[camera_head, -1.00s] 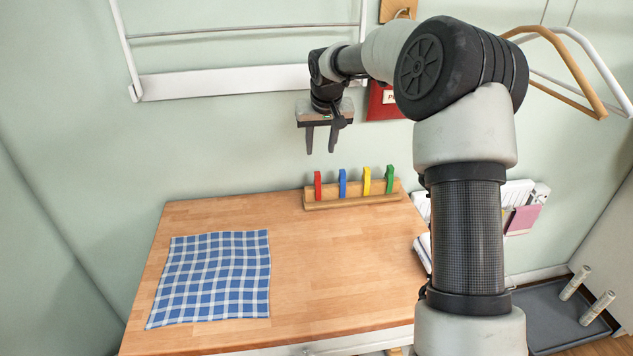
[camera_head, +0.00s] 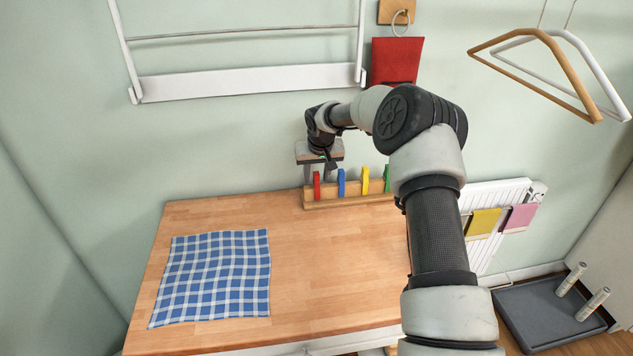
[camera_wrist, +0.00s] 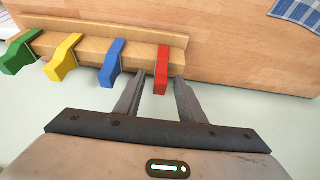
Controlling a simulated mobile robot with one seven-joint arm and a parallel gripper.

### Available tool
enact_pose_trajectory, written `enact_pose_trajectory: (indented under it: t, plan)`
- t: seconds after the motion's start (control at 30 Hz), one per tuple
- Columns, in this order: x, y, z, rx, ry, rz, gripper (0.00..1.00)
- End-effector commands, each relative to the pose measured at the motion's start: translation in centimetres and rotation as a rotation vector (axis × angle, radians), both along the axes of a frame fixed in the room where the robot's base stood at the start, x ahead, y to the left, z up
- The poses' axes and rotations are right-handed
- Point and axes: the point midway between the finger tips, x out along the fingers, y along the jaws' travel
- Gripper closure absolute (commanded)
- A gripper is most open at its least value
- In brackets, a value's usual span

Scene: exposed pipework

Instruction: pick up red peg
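The red peg (camera_head: 317,186) stands upright at the left end of a wooden rack (camera_head: 345,202) at the back of the table. In the wrist view the red peg (camera_wrist: 161,69) lies between the tips of my two fingers. My gripper (camera_head: 318,172) is open, its fingers pointing down beside the peg's upper part. In the wrist view my gripper (camera_wrist: 157,90) shows a gap between each finger and the peg. The blue peg (camera_wrist: 112,64) is beside the left finger.
A yellow peg (camera_head: 365,181) and a green peg (camera_head: 387,179) stand farther right in the rack, the green one partly behind my arm. A blue checked cloth (camera_head: 212,276) lies on the table's left. The table (camera_head: 330,270) is clear in the middle. The wall is close behind the rack.

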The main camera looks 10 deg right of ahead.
Motion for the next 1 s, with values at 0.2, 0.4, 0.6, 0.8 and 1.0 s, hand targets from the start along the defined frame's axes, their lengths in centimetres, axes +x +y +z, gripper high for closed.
enact_pose_trajectory:
  t: [0.2,0.4,0.6,0.8,1.0]
  plan:
    - [0.2,0.0,-0.3,0.0,-0.001,0.0,0.64]
    - [0.2,0.0,-0.3,0.0,0.0,0.0,0.88]
    - [0.1,0.0,-0.3,0.0,-0.001,0.0,1.0]
    - [0.2,0.0,0.0,0.0,-0.002,0.0,1.0]
    - [0.3,0.0,3.0,-0.001,-0.006,0.0,1.0]
